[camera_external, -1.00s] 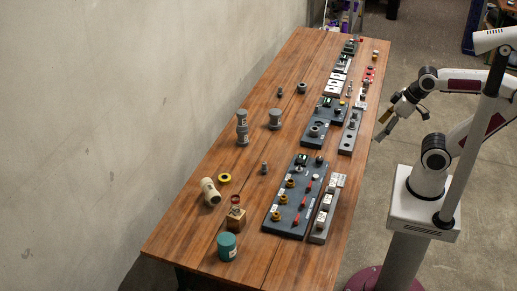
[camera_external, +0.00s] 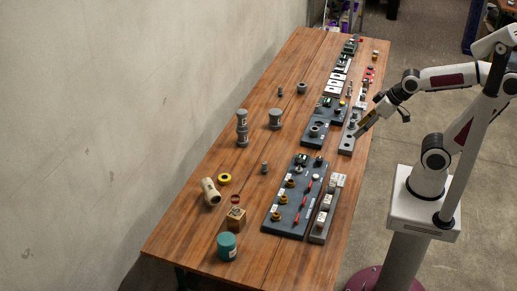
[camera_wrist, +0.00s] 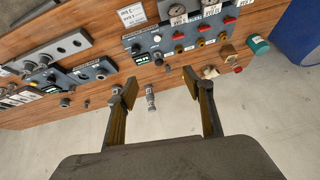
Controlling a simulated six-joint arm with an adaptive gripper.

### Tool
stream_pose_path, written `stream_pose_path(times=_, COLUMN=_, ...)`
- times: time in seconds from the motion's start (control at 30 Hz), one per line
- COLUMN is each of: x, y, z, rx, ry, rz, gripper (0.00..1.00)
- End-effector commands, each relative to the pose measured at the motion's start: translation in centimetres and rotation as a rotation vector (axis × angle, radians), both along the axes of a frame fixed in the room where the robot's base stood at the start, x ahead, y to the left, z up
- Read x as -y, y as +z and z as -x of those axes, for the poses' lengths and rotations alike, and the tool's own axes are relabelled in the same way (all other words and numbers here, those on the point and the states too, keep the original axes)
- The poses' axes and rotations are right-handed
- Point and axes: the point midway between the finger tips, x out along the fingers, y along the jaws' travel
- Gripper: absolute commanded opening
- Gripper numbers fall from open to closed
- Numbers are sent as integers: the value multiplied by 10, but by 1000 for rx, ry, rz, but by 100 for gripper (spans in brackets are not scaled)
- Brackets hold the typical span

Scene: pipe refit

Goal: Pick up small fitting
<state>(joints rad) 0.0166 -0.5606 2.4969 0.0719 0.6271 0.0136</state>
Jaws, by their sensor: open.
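My gripper (camera_external: 366,124) is open and empty above the right edge of the table, over the grey block with holes (camera_external: 347,141). In the wrist view my gripper (camera_wrist: 160,84) shows two spread fingers with a gap between them. Small grey fittings stand on the table: one near the middle (camera_external: 264,168), and two farther back, a narrow one (camera_external: 280,92) and a wider one (camera_external: 302,88). I cannot tell which one the task means. The wrist view shows a small grey fitting (camera_wrist: 167,68) beyond the gap. None is touched.
Stacked grey fittings (camera_external: 242,129) and another grey fitting (camera_external: 275,119) stand at the left. A beige pipe piece (camera_external: 210,191), wooden block (camera_external: 236,219) and teal can (camera_external: 227,247) are in front. Dark valve panels (camera_external: 292,196) line the right side. The middle-left boards are mostly clear.

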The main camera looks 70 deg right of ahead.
Motion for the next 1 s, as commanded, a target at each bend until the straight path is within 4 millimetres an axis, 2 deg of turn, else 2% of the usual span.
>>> stream_pose_path(times=0.2, x=2, y=-13, z=-45, rx=50, ry=-54, rz=-40, gripper=51)
stream_pose_path(times=0.5, x=13, y=-34, z=-99, rx=124, ry=-143, rz=-78, gripper=51)
stream_pose_path(times=1.0, x=52, y=-80, z=-171, rx=248, ry=-316, rz=-89, gripper=51)
